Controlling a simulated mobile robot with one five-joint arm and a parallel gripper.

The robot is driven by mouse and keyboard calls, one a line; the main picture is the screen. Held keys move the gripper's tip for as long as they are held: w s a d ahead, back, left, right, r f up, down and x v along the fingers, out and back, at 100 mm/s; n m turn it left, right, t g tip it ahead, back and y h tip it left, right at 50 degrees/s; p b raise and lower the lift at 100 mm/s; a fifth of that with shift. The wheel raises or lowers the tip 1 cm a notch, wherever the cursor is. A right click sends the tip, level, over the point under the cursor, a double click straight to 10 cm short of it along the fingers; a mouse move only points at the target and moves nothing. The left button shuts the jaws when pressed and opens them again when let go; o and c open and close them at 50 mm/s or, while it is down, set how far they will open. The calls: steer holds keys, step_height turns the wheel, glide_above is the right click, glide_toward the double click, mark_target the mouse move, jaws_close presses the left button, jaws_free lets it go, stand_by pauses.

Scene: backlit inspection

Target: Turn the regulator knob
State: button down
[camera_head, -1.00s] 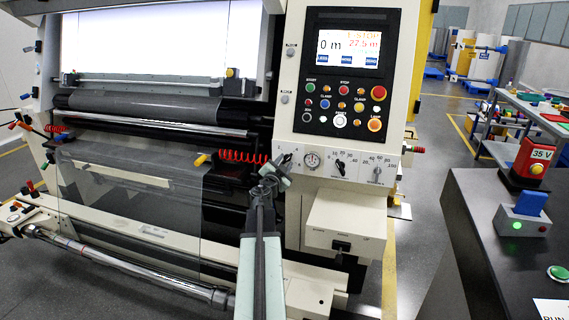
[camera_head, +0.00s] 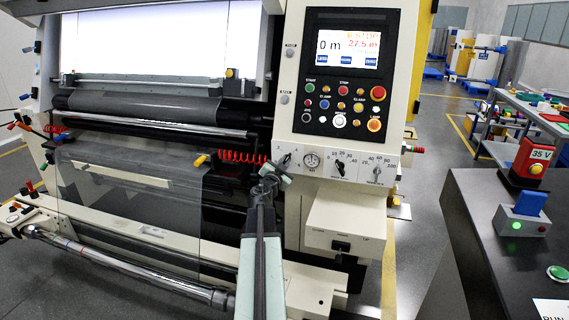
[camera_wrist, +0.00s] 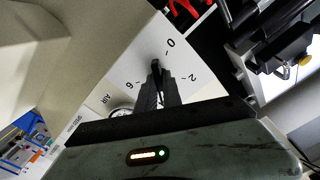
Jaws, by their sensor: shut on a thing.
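The regulator knob (camera_wrist: 155,66) is a small black knob on a white panel in the wrist view. Its dial shows the marks 0, 2 and 6. The upper end of the knob lies between the 6 and the 0, closer to the 0. My gripper (camera_wrist: 158,90) is shut on the knob, with its grey fingers around it. In the head view my gripper (camera_head: 278,172) is against the left end of the cream panel strip (camera_head: 325,178) and hides the knob there.
The button panel (camera_head: 344,100) is above. A cream box (camera_head: 345,222) juts out below. A red coiled hose (camera_head: 242,156) is to the left.

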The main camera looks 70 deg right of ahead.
steer(key=n, duration=1.2)
steer(key=shift+s+n, duration=0.1)
steer(key=shift+n, duration=0.2)
steer(key=n, duration=0.3)
steer(key=shift+n, duration=0.3)
steer(key=n, duration=0.7)
steer(key=shift+a, duration=0.1)
steer(key=n, duration=0.7)
steer(key=c, duration=1.5)
jaws_free()
